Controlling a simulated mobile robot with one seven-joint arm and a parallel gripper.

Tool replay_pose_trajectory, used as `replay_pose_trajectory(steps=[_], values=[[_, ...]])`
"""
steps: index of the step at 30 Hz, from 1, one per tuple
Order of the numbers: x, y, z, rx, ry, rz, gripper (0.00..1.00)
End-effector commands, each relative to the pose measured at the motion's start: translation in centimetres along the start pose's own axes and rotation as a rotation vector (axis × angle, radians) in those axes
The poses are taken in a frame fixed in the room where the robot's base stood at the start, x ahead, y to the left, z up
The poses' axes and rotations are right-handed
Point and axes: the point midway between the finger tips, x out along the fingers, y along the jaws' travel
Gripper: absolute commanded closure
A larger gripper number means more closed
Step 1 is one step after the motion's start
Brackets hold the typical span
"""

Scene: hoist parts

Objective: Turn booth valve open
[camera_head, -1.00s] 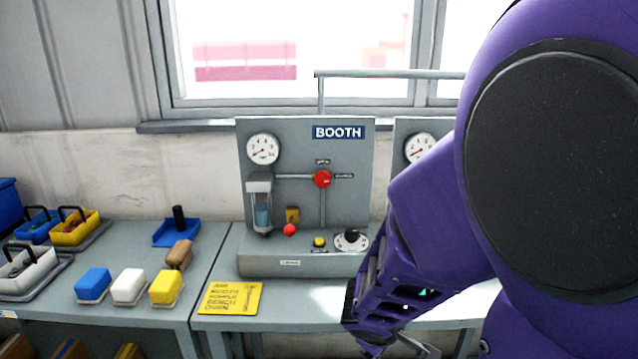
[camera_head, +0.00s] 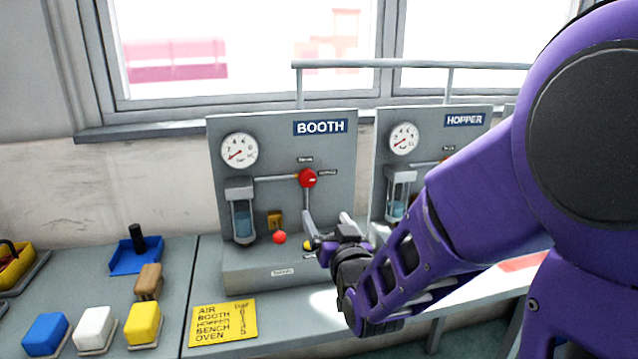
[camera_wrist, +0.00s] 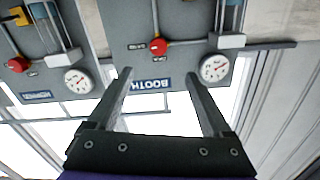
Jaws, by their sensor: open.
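The grey BOOTH panel (camera_head: 340,160) stands on the bench, and its red round valve handle (camera_head: 307,178) sits where the grey pipes meet. In the wrist view, which is upside down, the red handle (camera_wrist: 158,46) shows just beyond the fingertips, near the BOOTH label (camera_wrist: 150,84). My gripper (camera_head: 326,217) is open and empty, in front of the panel and below the red handle, apart from it. In the wrist view the two fingers (camera_wrist: 158,73) point toward the panel with a wide gap. The black dial on the panel's base is hidden behind my gripper.
The booth gauge (camera_head: 239,151), clear cylinder (camera_head: 242,218), red ball knob (camera_head: 279,237) and yellow button (camera_head: 307,244) are near the valve. The HOPPER panel (camera_head: 460,145) stands close on the right. A yellow card (camera_head: 223,322) lies in front, and coloured blocks (camera_head: 143,324) sit left.

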Motion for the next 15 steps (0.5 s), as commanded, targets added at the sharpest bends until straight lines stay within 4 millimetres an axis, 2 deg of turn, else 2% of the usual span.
replay_pose_trajectory(steps=[5,8,15], values=[[1.3,0.2,-0.5,0.005,0.021,0.008,0.16],[3.0,0.2,-0.4,0.006,0.019,0.007,0.16],[8.3,0.1,-0.5,0.005,0.018,0.006,0.16]])
